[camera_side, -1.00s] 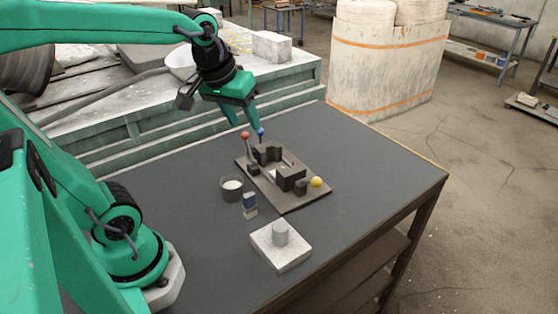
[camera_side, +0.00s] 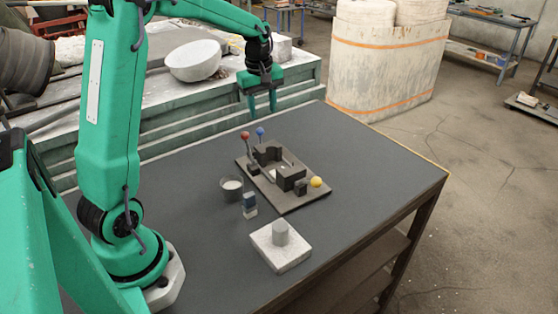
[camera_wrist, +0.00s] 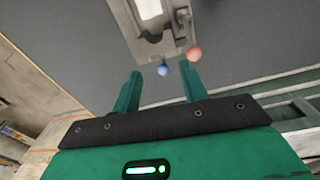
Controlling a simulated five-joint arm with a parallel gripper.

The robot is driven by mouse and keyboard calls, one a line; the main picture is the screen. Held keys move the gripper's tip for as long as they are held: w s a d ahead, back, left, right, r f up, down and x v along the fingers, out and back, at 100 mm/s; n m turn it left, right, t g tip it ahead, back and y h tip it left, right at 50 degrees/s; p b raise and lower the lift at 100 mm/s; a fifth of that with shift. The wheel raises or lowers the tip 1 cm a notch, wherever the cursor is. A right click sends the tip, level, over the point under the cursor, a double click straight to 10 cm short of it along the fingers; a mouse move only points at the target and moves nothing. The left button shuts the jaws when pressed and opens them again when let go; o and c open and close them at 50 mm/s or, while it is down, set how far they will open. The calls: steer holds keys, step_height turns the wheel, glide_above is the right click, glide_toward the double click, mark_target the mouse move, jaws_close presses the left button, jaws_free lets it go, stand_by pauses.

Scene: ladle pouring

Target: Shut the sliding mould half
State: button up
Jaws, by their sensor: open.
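The mould stands on a dark base plate (camera_side: 318,193) on the table. One dark mould half (camera_side: 267,153) is at the far left of the plate and the other (camera_side: 291,177) is nearer the yellow ball (camera_side: 316,182). A light gap shows between the halves. A red ball (camera_side: 244,135) and a blue ball (camera_side: 260,131) stand on rods at the far end. My gripper (camera_side: 262,110) is open and empty, above and beyond these balls. In the wrist view, the blue ball (camera_wrist: 163,70) appears between my fingertips, apart from them, and the red ball (camera_wrist: 194,54) is to the right.
A dark cup with white contents (camera_side: 231,187) stands left of the plate, with a small blue and grey block (camera_side: 249,203) near it. A pale slab with a grey cylinder (camera_side: 280,232) is at the front. The table right of the plate is clear.

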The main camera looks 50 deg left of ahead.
mark_target(260, 133)
steer(key=a+f+n, duration=0.1)
steer(key=w+a+f+n, duration=0.1)
steer(key=a+f, duration=0.1)
steer(key=w+a+f+n+g, duration=0.1)
steer(key=a+f, duration=0.1)
steer(key=shift+w+a+f, duration=0.1)
steer(key=shift+f, duration=0.05)
steer(key=shift+f, duration=0.15)
steer(key=shift+f, duration=3.75)
jaws_close()
